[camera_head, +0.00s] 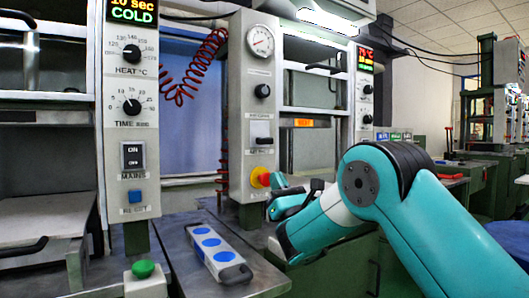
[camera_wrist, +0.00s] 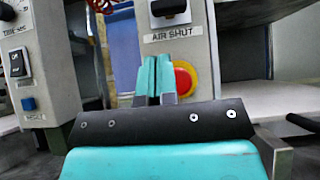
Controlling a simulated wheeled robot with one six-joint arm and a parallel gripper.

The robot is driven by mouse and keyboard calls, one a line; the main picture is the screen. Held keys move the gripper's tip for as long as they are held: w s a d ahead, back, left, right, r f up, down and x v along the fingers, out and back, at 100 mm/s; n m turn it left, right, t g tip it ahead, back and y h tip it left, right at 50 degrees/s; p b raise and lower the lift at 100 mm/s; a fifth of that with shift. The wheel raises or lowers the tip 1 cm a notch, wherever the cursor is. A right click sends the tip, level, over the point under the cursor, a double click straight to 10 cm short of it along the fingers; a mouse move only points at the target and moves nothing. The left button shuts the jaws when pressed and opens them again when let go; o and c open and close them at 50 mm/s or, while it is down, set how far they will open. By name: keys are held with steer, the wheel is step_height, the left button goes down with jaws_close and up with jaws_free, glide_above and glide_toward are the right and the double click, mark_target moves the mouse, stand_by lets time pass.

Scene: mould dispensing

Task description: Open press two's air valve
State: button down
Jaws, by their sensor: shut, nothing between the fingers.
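A pale panel column (camera_head: 241,110) carries a pressure gauge (camera_head: 261,41), a black knob (camera_head: 262,91) and a black lever-type control (camera_head: 264,141). In the wrist view a black handle (camera_wrist: 169,7) sits right above a label (camera_wrist: 170,37) reading "AIR SHUT"; its top is cut off by the frame. I cannot read a press number on this column. My gripper (camera_wrist: 157,66) has its teal fingers shut and empty, in front of the column, below the label in the picture. In the head view my arm's end is low by the column's foot, and its fingertips are hard to make out.
A red button on a yellow base (camera_head: 260,177) is low on the column; in the wrist view it (camera_wrist: 183,80) shows just right of my fingers. A left control column (camera_head: 127,110) has dials and switches. A bench (camera_head: 185,262) holds a blue-dotted tray (camera_head: 218,253) and a green button box (camera_head: 144,281).

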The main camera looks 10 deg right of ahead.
mark_target(263, 141)
steer(key=p+x, duration=0.9)
steer(key=p, duration=0.5)
steer(key=shift+p, duration=0.35)
steer(key=shift+r, duration=0.1)
step_height(263, 141, up, 5)
steer(key=p, duration=0.4)
